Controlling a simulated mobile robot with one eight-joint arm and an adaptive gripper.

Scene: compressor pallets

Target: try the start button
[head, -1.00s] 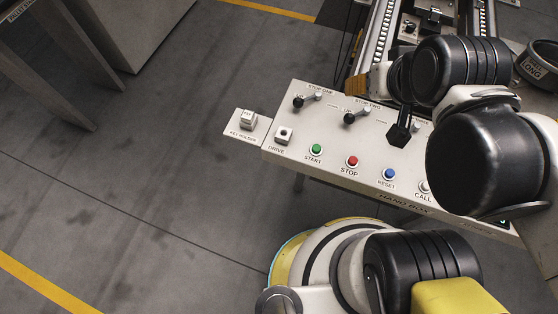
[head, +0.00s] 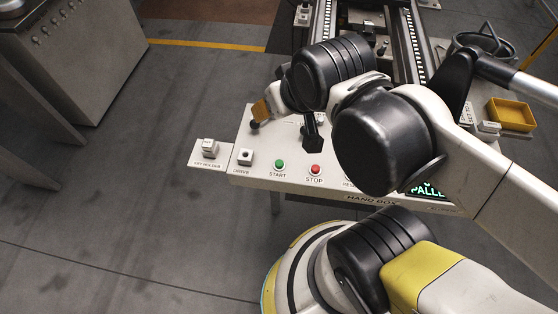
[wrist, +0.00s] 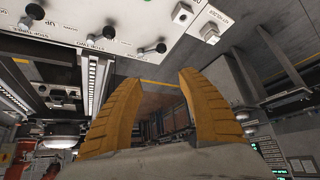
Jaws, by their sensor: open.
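The green START button (head: 280,164) sits on the front of the white hand box panel (head: 262,180) in the head view, left of the red STOP button (head: 315,169). My gripper (head: 260,110) is above the panel's back left part, near the stop levers, apart from the START button. In the wrist view my gripper (wrist: 158,84) shows two orange-brown fingers spread wide, with nothing between them. The panel also shows upside down at the top of the wrist view (wrist: 120,22). The RESET button is mostly hidden behind my arm.
A key holder (head: 209,150) and a DRIVE switch (head: 245,157) stand at the panel's left end. Conveyor rails (head: 322,20) run behind the panel. A yellow tray (head: 511,114) lies at right.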

